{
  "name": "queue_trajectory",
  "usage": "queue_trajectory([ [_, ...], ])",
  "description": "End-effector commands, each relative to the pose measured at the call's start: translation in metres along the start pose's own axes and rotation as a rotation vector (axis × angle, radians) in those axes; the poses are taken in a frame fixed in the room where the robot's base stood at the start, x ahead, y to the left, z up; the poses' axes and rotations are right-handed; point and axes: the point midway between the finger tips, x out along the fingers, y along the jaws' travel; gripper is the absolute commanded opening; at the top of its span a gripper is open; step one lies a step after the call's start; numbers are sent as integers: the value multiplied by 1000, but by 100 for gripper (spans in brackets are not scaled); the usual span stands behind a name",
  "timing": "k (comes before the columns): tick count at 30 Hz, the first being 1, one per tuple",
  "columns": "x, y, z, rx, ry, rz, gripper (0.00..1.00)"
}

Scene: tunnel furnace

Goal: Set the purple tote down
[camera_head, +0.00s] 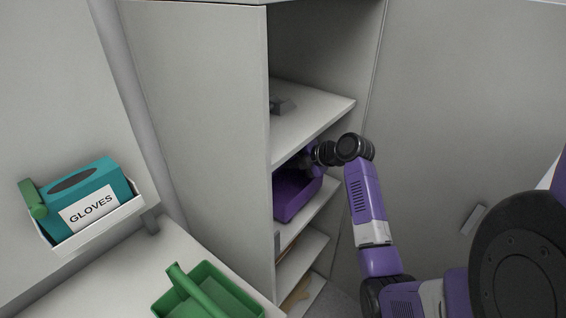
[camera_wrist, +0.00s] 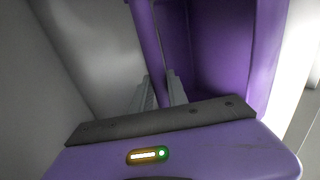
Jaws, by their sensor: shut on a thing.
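The purple tote (camera_head: 295,196) is inside the open grey cabinet, at the level of a middle shelf. The cabinet's side panel hides its left part. I cannot tell whether its bottom touches the shelf. My gripper (camera_head: 308,160) reaches into the cabinet from the right, above the tote. In the wrist view, the two fingers of my gripper (camera_wrist: 161,92) are shut on the tote's purple handle bar, and the tote's purple walls (camera_wrist: 225,45) show behind them.
The shelf above (camera_head: 310,125) holds a small grey object (camera_head: 284,105). Lower shelves (camera_head: 303,257) hold partly hidden brown items. At left are a teal gloves box (camera_head: 85,190) in a white holder and a green tote (camera_head: 222,290) on a counter.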

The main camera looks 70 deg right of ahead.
Motion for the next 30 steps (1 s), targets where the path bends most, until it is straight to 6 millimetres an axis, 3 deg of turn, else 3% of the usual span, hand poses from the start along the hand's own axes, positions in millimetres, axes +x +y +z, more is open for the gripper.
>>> queue_trajectory([
  [5, 12, 9, 1, -1, -2, 1, 0],
  [15, 30, -19, 1, 1, -2, 0, 0],
  [27, 33, -24, 1, -1, -2, 2, 0],
  [28, 34, -25, 0, 0, -2, 0, 21],
  [30, 33, -24, 0, 0, -1, -1, 35],
])
